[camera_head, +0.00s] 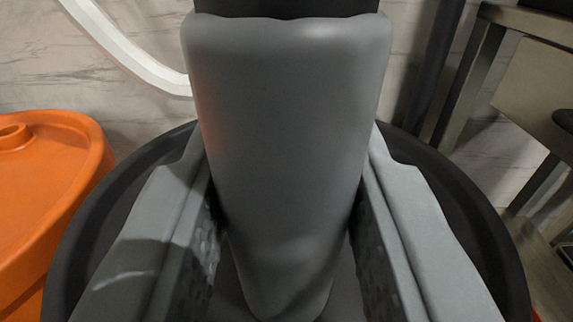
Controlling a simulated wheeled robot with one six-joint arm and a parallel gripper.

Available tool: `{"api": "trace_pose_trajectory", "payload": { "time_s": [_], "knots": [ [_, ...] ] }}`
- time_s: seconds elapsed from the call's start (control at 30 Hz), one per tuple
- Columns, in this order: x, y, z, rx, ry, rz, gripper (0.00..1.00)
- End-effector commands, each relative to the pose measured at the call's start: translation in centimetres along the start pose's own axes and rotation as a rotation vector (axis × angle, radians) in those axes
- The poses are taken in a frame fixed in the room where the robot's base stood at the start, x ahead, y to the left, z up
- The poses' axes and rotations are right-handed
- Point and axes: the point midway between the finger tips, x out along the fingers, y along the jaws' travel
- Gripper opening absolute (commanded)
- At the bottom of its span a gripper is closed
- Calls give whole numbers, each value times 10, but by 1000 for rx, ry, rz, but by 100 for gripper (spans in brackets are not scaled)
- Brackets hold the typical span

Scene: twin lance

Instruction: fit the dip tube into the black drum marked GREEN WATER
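My gripper (288,170) has one grey finger on each side of a thick, smooth grey body, which I take to be the head of the dip tube (288,110). The fingers appear closed against its sides. The body narrows towards the bottom of the picture, and a dark part caps it at the top edge. A black drum (482,235) lies behind and below the gripper, with its round rim showing on both sides. The drum's marking is not in view. Its opening and the tube's lower end are hidden, so I cannot tell whether the tube is in the drum.
An orange drum (45,190) with a raised bung stands close on the left. A white curved hose (125,50) runs from the top left towards the grey body. A metal-framed stand (470,70) is at the upper right. A pale marbled wall is behind.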

Motion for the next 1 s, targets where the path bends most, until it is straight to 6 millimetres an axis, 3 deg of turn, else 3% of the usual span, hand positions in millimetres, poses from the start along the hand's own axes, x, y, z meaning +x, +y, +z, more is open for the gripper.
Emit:
{"api": "trace_pose_trajectory", "payload": {
  "time_s": [0.3, 1.0],
  "knots": [
    [0, 0, 14, 0, 1, 0, 2],
    [0, 0, 15, 0, 1, 0, 2]
  ]
}}
